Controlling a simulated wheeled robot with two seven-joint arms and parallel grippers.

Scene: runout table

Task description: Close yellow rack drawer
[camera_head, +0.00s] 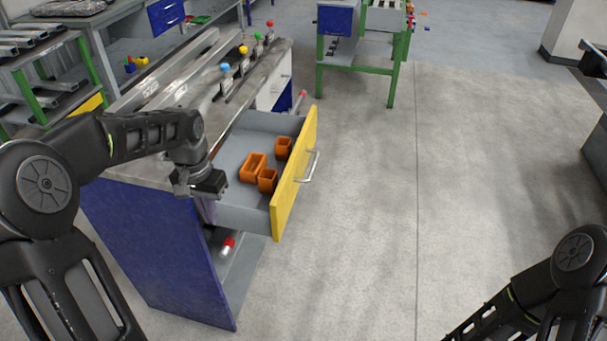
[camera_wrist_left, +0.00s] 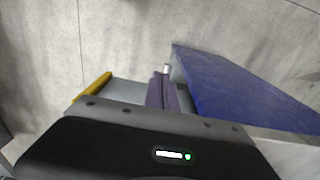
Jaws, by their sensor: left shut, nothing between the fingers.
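The yellow rack drawer (camera_head: 294,178) is pulled well out of the runout table's right side in the head view. Its yellow front has a silver handle (camera_head: 309,166). My left gripper (camera_head: 208,211) points down by the near corner of the table, beside the drawer's near side wall. Its purple-grey fingers are shut with nothing between them, and they also show in the left wrist view (camera_wrist_left: 162,92). In that view a strip of the yellow front (camera_wrist_left: 93,86) lies left of the fingers. I cannot tell whether the fingers touch the drawer. My right gripper is out of view.
Several orange bins (camera_head: 252,168) sit in the drawer. The table (camera_head: 160,245) has a blue side panel, and a red-tipped part (camera_head: 228,245) shows under the drawer. A green-legged bench (camera_head: 357,70) stands behind. The floor right of the drawer is clear.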

